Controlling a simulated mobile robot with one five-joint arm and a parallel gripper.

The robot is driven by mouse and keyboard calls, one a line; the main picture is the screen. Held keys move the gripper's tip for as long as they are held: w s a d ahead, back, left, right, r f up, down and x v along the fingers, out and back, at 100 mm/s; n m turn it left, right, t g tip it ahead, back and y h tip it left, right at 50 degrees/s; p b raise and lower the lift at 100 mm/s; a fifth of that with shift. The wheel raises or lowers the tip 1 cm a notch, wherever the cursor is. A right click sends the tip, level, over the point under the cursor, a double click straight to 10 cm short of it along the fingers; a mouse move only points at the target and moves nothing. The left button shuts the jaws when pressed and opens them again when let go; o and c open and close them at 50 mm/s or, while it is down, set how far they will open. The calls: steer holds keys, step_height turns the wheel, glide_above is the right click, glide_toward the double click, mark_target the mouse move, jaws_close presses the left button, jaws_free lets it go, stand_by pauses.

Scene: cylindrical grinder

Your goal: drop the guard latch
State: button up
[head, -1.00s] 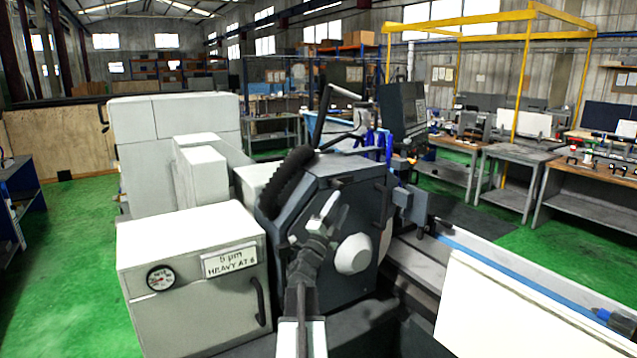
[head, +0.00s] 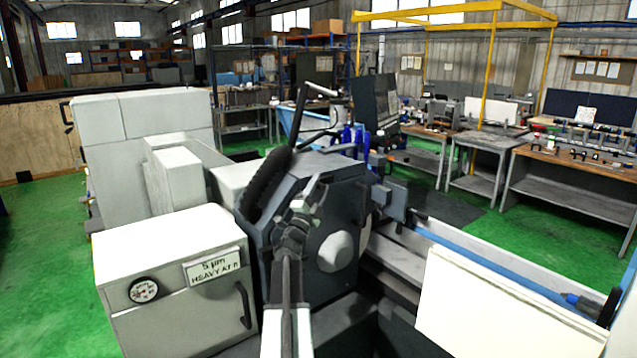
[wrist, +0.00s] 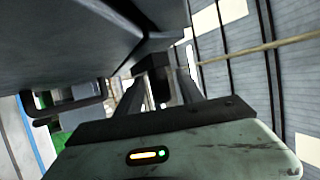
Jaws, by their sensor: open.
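The dark grey wheel guard (head: 345,185) of the grinder stands at the middle of the head view, with a round pale hub on its face. My gripper (head: 314,192) is in front of its upper left part. In the wrist view my gripper (wrist: 157,88) is open, its two fingers pointing away from the camera. A small dark block (wrist: 154,66) shows between and just beyond the fingertips, under a large dark housing (wrist: 60,45). It may be the guard latch; I cannot tell for sure, nor whether the fingers touch it. My arm hides part of the guard in the head view.
A pale cabinet (head: 180,285) with a gauge and handle stands close at the left. A cream panel (head: 500,310) and the machine bed lie at the right. A dark handle-like bar (wrist: 75,105) is left of the fingers. Green floor is open at far left.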

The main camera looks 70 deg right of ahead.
jaws_close()
steer(key=shift+a, duration=0.1)
stand_by(1.3)
